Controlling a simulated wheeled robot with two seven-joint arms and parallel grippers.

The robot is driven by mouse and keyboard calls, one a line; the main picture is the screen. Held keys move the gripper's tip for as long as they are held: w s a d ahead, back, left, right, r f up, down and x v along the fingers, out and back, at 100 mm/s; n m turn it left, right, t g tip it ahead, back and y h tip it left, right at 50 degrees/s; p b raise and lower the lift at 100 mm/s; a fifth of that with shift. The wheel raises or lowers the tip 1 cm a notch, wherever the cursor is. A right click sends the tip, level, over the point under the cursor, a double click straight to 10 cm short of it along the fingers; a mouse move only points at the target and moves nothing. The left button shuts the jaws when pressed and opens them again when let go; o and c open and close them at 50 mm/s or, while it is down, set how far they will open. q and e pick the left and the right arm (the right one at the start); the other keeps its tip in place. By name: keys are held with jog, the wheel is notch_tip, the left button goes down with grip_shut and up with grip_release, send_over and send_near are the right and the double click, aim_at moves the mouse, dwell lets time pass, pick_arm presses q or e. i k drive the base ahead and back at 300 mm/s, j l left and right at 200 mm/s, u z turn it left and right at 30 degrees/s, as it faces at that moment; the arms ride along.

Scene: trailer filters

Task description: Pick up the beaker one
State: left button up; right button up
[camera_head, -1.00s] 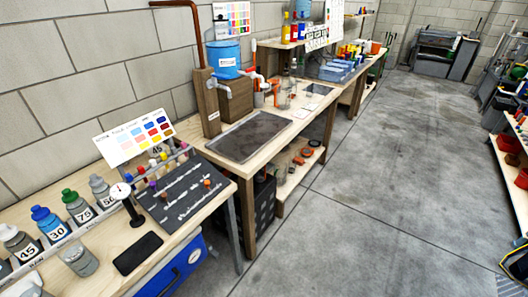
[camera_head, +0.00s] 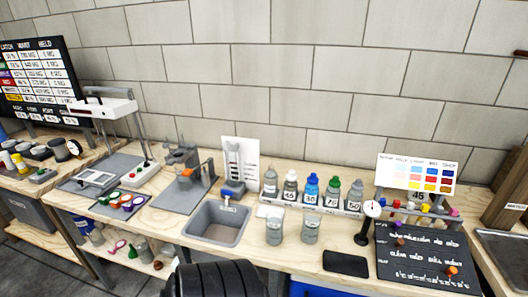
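Two clear glass beakers stand upright on the wooden bench, in front of the bottle rack. The left beaker (camera_head: 274,229) is just right of the grey sink, and the right beaker (camera_head: 310,229) is beside it with a small gap. I cannot tell which of them is called one. Both look empty, though they are small in the picture. Neither of my grippers shows in the head view.
A rack of several capped bottles (camera_head: 311,187) stands behind the beakers. A grey sink (camera_head: 216,223) is to their left, a dial gauge (camera_head: 371,209) and black pad (camera_head: 346,263) to their right. A black ribbed shape (camera_head: 215,281) covers part of the bench front.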

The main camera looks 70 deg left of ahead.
aim_at(275, 219)
jog(key=u, duration=2.65)
